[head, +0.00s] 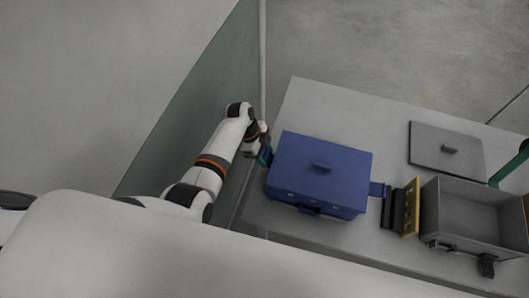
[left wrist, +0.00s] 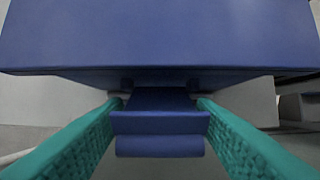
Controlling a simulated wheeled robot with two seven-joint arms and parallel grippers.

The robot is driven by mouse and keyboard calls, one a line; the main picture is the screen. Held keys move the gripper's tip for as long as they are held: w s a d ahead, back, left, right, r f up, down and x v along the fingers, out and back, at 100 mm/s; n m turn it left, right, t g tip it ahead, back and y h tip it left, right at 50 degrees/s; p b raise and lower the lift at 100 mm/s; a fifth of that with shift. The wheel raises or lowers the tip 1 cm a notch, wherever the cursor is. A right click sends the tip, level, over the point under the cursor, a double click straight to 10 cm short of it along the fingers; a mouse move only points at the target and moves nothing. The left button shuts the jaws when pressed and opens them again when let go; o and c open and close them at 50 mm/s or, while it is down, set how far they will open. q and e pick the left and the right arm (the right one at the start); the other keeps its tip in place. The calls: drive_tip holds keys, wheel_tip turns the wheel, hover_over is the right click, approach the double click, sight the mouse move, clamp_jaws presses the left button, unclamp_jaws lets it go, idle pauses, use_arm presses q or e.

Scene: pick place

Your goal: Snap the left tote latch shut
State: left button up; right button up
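The blue tote (head: 318,170) stands on the table with its blue lid on top. Its left latch (left wrist: 160,123) is a blue flap that sticks out from the tote's side below the lid edge in the left wrist view. My left gripper (head: 265,157) is at the tote's left side. In the left wrist view its teal fingers (left wrist: 160,104) are apart, one on each side of the latch; whether they touch it I cannot tell. The right latch (head: 378,189) sticks out on the tote's other side. My right gripper is not in view.
The grey table (head: 335,98) is clear behind the tote. To the right are dark blocks, a yellow part (head: 411,207), an open grey bin (head: 474,212), a grey lid (head: 446,148) and a green bar (head: 510,163). A greenish panel (head: 205,100) stands behind my left arm.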

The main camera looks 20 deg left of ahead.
use_arm(q)
drive_tip(key=c, duration=0.4)
drive_tip(key=shift+d+r+y+p, duration=0.35)
drive_tip(key=shift+r+y+p, duration=0.05)
drive_tip(key=shift+y+p, duration=0.45)
drive_tip(key=shift+d+y+p, duration=0.2)
drive_tip(key=shift+y+p, duration=0.1)
drive_tip(key=shift+y, duration=0.15)
drive_tip(key=shift+d+y, duration=0.35)
drive_tip(key=shift+y, duration=0.55)
drive_tip(key=o, duration=1)
drive_tip(key=shift+c, duration=0.2)
